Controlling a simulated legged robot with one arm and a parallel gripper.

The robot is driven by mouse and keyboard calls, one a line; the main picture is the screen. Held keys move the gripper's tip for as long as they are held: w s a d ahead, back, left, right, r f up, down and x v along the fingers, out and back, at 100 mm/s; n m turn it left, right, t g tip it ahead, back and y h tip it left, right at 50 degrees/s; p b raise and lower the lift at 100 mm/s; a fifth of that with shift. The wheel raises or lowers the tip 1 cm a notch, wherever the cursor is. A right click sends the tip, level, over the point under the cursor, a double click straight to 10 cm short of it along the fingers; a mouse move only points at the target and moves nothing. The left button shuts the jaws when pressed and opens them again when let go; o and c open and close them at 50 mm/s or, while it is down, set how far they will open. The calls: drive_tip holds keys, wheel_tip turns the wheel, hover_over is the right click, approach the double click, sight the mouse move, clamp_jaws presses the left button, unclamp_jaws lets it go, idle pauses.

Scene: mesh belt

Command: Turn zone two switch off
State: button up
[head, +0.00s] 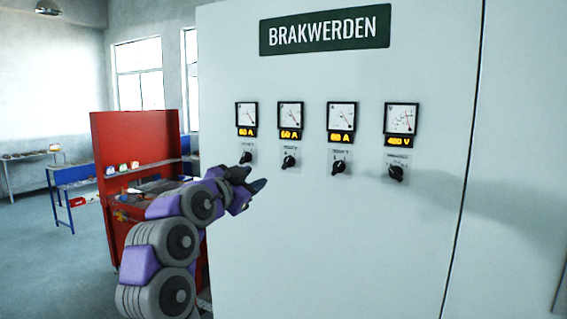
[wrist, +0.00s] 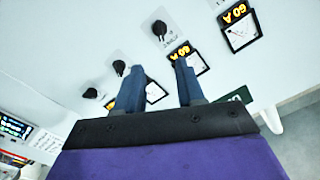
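A row of black rotary switches sits on a pale cabinet front, below gauges with orange readouts. Their labels are too small to read. The second switch from the left (head: 289,161), under a gauge showing 60 A, appears to be zone two; its pointer stands roughly upright. In the wrist view, which is turned over, it seems to be the upper switch (wrist: 160,28). My gripper (head: 262,185) is in front of the cabinet, below and left of this switch in the head view. Its blue fingers (wrist: 160,66) are apart with nothing held between them.
The leftmost switch (head: 246,157) is close above my gripper in the head view. Other switches (head: 339,166) and (head: 397,172) are to the right. The cabinet (head: 350,250) is bare below them. A red workbench (head: 135,135) stands behind my arm at left.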

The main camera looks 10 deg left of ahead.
sight(285, 163)
drive_tip(key=p+x, duration=0.4)
drive_tip(key=x, duration=1.2)
drive_tip(key=shift+w+a, duration=0.1)
drive_tip(key=shift+w, duration=0.05)
drive_tip(key=shift+w+f+p, duration=0.1)
drive_tip(key=shift+w+p, duration=0.25)
drive_tip(key=shift+c, duration=0.4)
clamp_jaws()
